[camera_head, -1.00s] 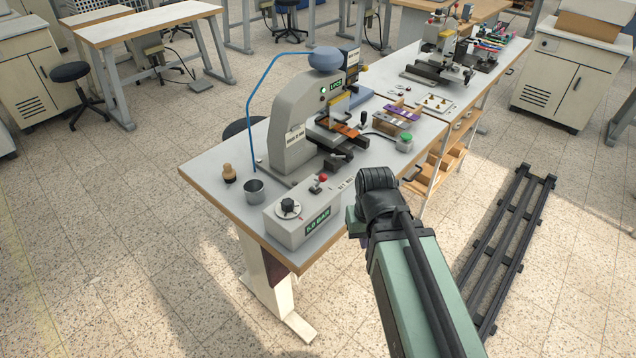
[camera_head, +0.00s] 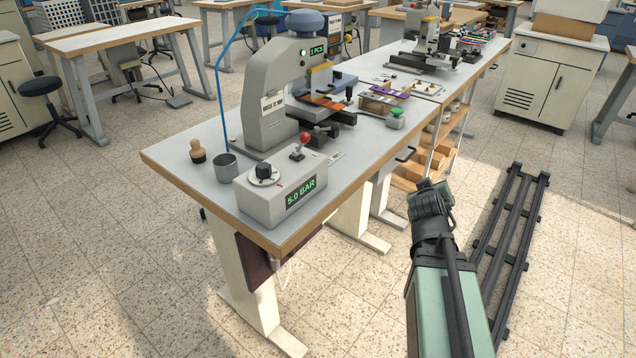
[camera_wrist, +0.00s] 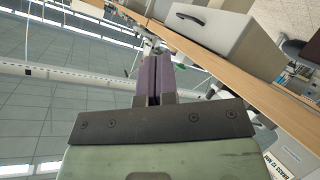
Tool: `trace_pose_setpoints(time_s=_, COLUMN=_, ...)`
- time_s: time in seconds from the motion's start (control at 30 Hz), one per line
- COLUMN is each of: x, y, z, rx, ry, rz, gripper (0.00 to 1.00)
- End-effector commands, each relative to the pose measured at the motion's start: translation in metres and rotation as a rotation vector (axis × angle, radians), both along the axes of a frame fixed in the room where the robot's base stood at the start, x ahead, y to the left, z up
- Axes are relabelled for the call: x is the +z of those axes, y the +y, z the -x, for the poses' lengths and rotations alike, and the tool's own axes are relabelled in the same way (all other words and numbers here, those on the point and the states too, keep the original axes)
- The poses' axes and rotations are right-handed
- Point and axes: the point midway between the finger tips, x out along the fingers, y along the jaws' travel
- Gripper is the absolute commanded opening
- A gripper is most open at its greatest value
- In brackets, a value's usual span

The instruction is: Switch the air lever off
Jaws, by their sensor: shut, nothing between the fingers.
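The air lever (camera_head: 299,149), a short metal stick with a red ball on top, stands on the grey control box (camera_head: 250,206) at the near end of the bench. It leans slightly right in the picture. The box's green display (camera_head: 301,191) reads 5.0 BAR, and a black knob sits left of the lever. My gripper (camera_wrist: 151,60) shows in the wrist view with its two purple fingers together and nothing between them. In the head view my wrist is right of the bench, apart from the lever; the fingers are hidden there.
The grey stamping press (camera_head: 280,90) stands behind the control box. A metal cup (camera_head: 226,167) and a wooden-handled stamp (camera_head: 197,152) are to the left. A black rail (camera_head: 515,240) lies on the floor.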

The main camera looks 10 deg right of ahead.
Motion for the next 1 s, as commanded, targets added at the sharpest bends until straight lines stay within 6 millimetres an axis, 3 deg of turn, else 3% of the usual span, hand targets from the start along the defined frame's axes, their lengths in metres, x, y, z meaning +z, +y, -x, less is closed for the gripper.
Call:
trace_pose_setpoints(time_s=0.03, x=-0.003, y=-0.006, z=-0.009, rx=0.061, ry=-0.092, rz=0.103, gripper=0.0)
trace_pose_setpoints(time_s=0.13, x=0.026, y=0.002, z=-0.023, rx=0.234, ry=-0.278, rz=0.33, gripper=0.0)
trace_pose_setpoints(time_s=0.27, x=0.057, y=0.042, z=-0.026, rx=0.514, ry=-0.491, rz=0.599, gripper=0.0)
trace_pose_setpoints(time_s=0.43, x=0.083, y=0.122, z=-0.004, rx=0.936, ry=-0.735, rz=0.855, gripper=0.0)
trace_pose_setpoints(time_s=0.5, x=0.083, y=0.146, z=0.01, rx=1.079, ry=-0.812, rz=0.915, gripper=0.0)
trace_pose_setpoints(time_s=0.6, x=0.082, y=0.168, z=0.028, rx=1.219, ry=-0.897, rz=0.959, gripper=0.0)
trace_pose_setpoints(time_s=0.73, x=0.083, y=0.178, z=0.04, rx=1.284, ry=-0.955, rz=0.978, gripper=0.0)
trace_pose_setpoints(time_s=1.0, x=0.083, y=0.179, z=0.04, rx=1.285, ry=-0.96, rz=0.981, gripper=0.0)
